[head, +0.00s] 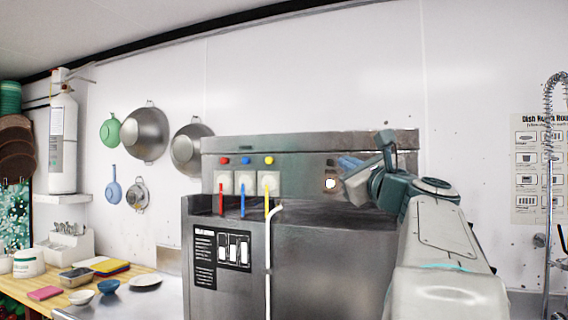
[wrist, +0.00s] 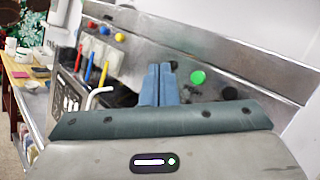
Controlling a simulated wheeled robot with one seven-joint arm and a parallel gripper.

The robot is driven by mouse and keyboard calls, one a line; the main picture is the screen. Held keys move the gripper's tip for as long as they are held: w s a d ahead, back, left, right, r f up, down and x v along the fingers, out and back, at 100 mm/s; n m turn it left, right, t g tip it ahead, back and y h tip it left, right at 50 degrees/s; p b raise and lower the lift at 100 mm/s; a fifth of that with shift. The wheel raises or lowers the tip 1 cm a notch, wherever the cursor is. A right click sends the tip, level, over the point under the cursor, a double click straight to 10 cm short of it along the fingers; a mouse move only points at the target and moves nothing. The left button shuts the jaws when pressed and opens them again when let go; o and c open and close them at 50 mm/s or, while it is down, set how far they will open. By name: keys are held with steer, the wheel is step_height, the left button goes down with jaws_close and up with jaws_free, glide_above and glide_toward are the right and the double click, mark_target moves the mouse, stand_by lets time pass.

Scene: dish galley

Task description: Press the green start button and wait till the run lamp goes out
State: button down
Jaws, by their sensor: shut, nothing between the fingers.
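The green start button (wrist: 198,77) shows on the steel panel in the wrist view, just right of my fingertips. In the head view it is hidden, apparently behind my gripper. My gripper (head: 347,163) is shut and empty, its blue fingers held in front of the panel's right part. In the wrist view my gripper (wrist: 160,70) points at the panel, and its tips are left of the green button, not over it. I cannot tell how far the tips are from the panel. A round lamp (head: 330,184) glows bright below the fingertips in the head view.
Red (head: 224,160), blue (head: 245,160) and yellow (head: 269,160) knobs sit on the panel's left, above several coloured levers. A white pipe (head: 268,250) runs down the machine's front. A dark round part (wrist: 230,93) is right of the green button. A wooden counter with dishes stands left.

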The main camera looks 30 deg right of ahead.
steer(key=w+d+p, duration=0.2)
steer(key=w+d, duration=0.3)
steer(key=d, duration=0.1)
steer(key=shift+w+d+p, duration=0.25)
steer(key=shift+p, duration=0.1)
steer(key=shift+w+d, duration=0.1)
steer(key=shift+w, duration=0.05)
stand_by(1.8)
steer(key=shift+w+d, duration=0.2)
steer(key=shift+w+d, duration=0.25)
steer(key=shift+d, duration=0.1)
stand_by(1.0)
steer(key=shift+f, duration=0.1)
steer(key=shift+s+a+b, duration=0.35)
steer(key=shift+s+a, duration=0.15)
steer(key=shift+a, duration=0.15)
steer(key=shift+s, duration=0.1)
